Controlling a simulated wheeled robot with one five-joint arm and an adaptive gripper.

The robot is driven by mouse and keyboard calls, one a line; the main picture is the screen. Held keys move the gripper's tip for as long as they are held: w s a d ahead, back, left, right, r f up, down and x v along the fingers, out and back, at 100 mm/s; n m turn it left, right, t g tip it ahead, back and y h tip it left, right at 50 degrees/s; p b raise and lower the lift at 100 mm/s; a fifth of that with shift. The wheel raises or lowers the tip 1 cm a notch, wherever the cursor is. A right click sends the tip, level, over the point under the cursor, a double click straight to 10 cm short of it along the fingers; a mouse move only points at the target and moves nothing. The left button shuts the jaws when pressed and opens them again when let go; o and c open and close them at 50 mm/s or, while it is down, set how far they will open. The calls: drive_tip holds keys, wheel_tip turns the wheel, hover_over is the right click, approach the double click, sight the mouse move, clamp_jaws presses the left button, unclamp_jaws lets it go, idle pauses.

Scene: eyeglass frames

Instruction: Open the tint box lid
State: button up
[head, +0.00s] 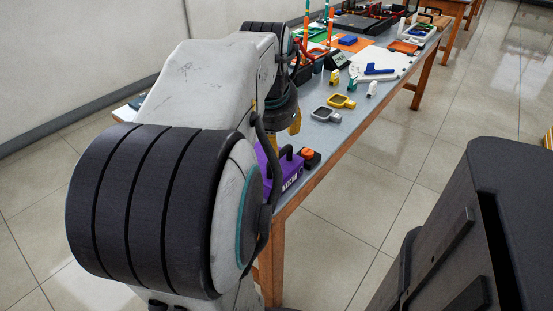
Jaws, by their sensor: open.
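A purple box (291,171) with a small white label and dark upright parts on top stands at the near end of the table; I take it to be the tint box. The label is too small to read surely. My arm hides the box's left side, and I cannot tell whether its lid is open or shut. My gripper (284,133), with yellow fingertips, points down near the far side of the box. Its fingers are apart, and I see nothing between them. Whether it touches the box is hidden.
A black block with an orange top (310,156) sits right beside the purple box. Grey (326,114) and yellow (341,101) frames lie farther along the table (352,122). Small bottles, trays and striped posts stand beyond.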

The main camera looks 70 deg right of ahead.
sight(283, 153)
drive_tip(key=shift+m, duration=0.3)
drive_tip(key=shift+s+d+b+x, duration=0.1)
drive_tip(key=shift+s+b+x, duration=0.1)
drive_tip(key=shift+b+x, duration=0.85)
drive_tip(key=shift+s+d+b+x, duration=0.15)
drive_tip(key=shift+b+x, duration=0.3)
drive_tip(key=shift+x, duration=1.1)
drive_tip(key=shift+s+a+b+x, duration=0.1)
drive_tip(key=shift+s+b+x, duration=0.15)
drive_tip(key=shift+b+x, duration=0.75)
drive_tip(key=shift+d+f+p, duration=0.15)
drive_tip(key=shift+f+p, duration=0.05)
drive_tip(key=shift+p, duration=0.1)
drive_tip(key=shift+c, duration=0.2)
clamp_jaws()
